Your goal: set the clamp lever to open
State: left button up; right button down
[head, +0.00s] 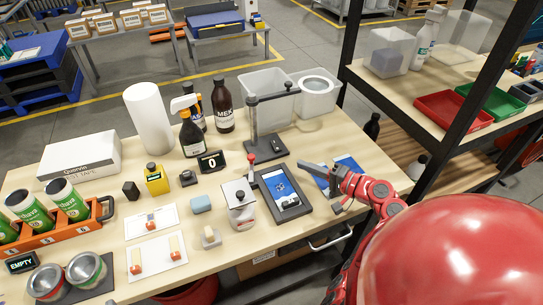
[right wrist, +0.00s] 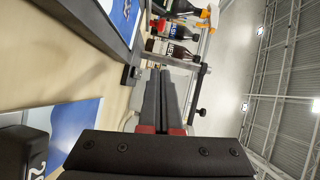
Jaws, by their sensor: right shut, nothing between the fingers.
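A short dark lever with a red knob (head: 250,159), which looks like the clamp lever, stands up at the back left corner of a dark frame (head: 303,209) around a blue panel. A small red end (right wrist: 159,24) shows beyond the frame edge in the right wrist view; it may be the same knob. My right gripper (head: 306,166) is shut and empty, above the table just right of the frame's back corner, apart from the lever. Its closed fingers (right wrist: 154,76) point toward the black stand in the wrist view. My left gripper is not in view.
A black stand (head: 253,118) with a horizontal arm rises behind the frame. Blue sheets (head: 347,164) lie under my right gripper. Bottles (head: 224,106) and a white bin (head: 268,88) stand behind.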

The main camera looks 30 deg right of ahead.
aim_at(251, 167)
jog(key=p+x, duration=0.3)
jog(key=x, duration=0.7)
jog(key=shift+w+a+r+p, duration=0.1)
jog(key=shift+a+r+p, duration=0.1)
jog(key=shift+p, duration=0.2)
jog(key=shift+w+a+f+p, duration=0.2)
jog(key=shift+a+p, duration=0.1)
jog(key=shift+a, duration=0.25)
jog(key=shift+w+a+f+p, duration=0.15)
jog(key=shift+a+p, duration=0.15)
jog(key=shift+a, duration=0.3)
jog(key=shift+w+a+f, duration=0.15)
jog(key=shift+w+a, duration=0.05)
jog(key=shift+a, duration=0.3)
jog(key=shift+f, duration=0.1)
